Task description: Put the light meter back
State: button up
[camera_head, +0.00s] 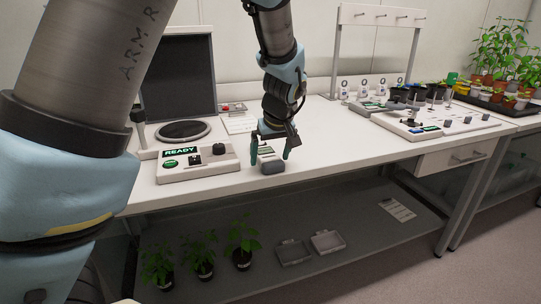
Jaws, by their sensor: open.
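A small dark grey rounded object (272,167), which may be the light meter, lies on the white bench near its front edge. My gripper (271,155) points down just above and behind it in the picture, with its two fingers apart and nothing seen between them but the bench and a small label (266,151). I cannot tell whether a finger touches the object. No marked resting place for the meter can be made out for certain.
A console reading READY (197,166) stands left of my gripper, before a dark round plate (184,131) and dark panel (178,78). A white board with small parts (450,128) and potted plants (500,50) are to the right. The bench (350,150) between is clear. Shelf below holds seedlings (205,255) and trays (327,241).

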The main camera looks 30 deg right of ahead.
jog(key=v, duration=1.2)
jog(key=shift+b, duration=0.4)
jog(key=shift+w+r, duration=0.1)
jog(key=w+a+f, duration=0.1)
jog(key=a+f, duration=0.1)
jog(key=a, duration=0.4)
jog(key=w+a+f+g, duration=0.1)
jog(key=w+a+f, duration=0.1)
jog(key=a, duration=0.3)
jog(key=w+a+f+g, duration=0.1)
jog(key=a+f, duration=0.1)
jog(key=a, duration=0.4)
jog(key=shift+w+a+f+y, duration=0.1)
jog(key=shift+w+a+y, duration=0.15)
jog(key=shift+a+y, duration=0.05)
jog(key=s+a+f, duration=0.2)
jog(key=s+a, duration=0.1)
jog(key=a, duration=0.6)
jog(key=s+a+f+g, duration=0.1)
jog(key=s+a+f, duration=0.2)
jog(key=a, duration=0.6)
jog(key=shift+f, duration=0.25)
